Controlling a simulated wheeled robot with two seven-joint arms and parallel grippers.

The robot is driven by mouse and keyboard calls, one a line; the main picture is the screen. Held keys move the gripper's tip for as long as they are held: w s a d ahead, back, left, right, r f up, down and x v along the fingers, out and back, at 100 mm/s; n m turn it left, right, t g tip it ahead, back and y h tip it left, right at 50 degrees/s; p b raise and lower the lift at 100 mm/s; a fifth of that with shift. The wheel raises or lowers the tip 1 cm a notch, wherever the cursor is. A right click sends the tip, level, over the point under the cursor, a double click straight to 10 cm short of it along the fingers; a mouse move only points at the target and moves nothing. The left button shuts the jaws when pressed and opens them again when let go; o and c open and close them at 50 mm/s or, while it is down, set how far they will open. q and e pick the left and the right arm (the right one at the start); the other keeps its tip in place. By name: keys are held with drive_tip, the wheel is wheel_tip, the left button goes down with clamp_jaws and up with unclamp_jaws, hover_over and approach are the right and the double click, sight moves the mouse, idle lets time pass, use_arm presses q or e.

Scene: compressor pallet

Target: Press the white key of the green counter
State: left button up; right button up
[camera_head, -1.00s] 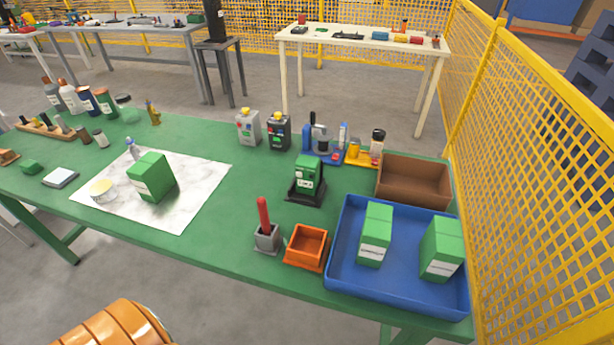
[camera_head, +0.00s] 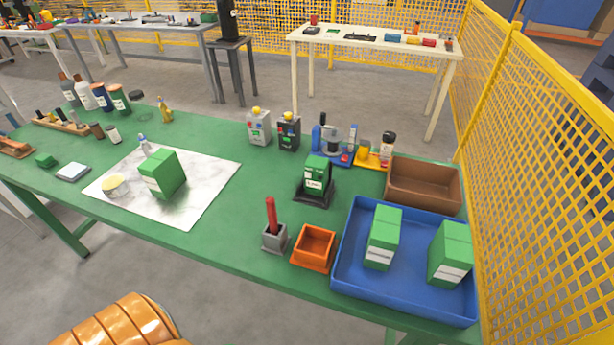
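The green counter (camera_head: 317,176) stands upright on a black base (camera_head: 314,196) near the middle of the green table. Its front has a small pale display or label area; the white key is too small to make out for certain. Neither of my grippers is in view. An orange rounded part at the bottom left (camera_head: 115,325) looks like part of my own arm or body, and no fingers show on it.
A blue tray (camera_head: 345,275) with two green boxes stands right of the counter, a brown bin (camera_head: 425,185) behind it. An orange bin (camera_head: 314,247) and a grey holder with a red stick (camera_head: 273,236) stand in front. Two canisters (camera_head: 259,127) stand behind left.

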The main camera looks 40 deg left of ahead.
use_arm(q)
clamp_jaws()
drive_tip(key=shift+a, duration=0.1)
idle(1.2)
